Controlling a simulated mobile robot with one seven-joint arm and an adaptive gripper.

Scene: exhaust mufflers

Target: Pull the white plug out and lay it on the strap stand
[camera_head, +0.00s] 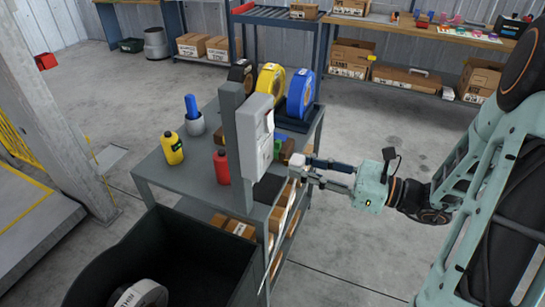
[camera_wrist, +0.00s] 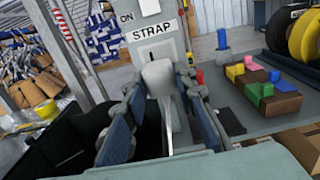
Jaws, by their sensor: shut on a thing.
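The white plug (camera_wrist: 158,76) is between my gripper's fingers, in front of the grey box (camera_wrist: 150,10) whose label reads STRAP. A thin pale cord (camera_wrist: 168,130) runs down from the plug. My gripper (camera_head: 303,168) is shut on the plug, at the right side of the box (camera_head: 258,135) on its grey post; it also fills the wrist view's middle (camera_wrist: 163,92). I cannot tell whether the plug is still seated in the box. Yellow and blue strap rolls (camera_head: 299,93) stand upright in a dark holder (camera_head: 291,122) on the table's far end, perhaps the strap stand.
The grey table (camera_head: 172,188) holds a yellow bottle (camera_head: 172,149), a red bottle (camera_head: 221,167), a blue-handled item in a cup (camera_head: 193,114) and brown blocks with coloured pieces (camera_wrist: 265,92). A black bin (camera_head: 190,250) stands in front. Open floor lies right of the table.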

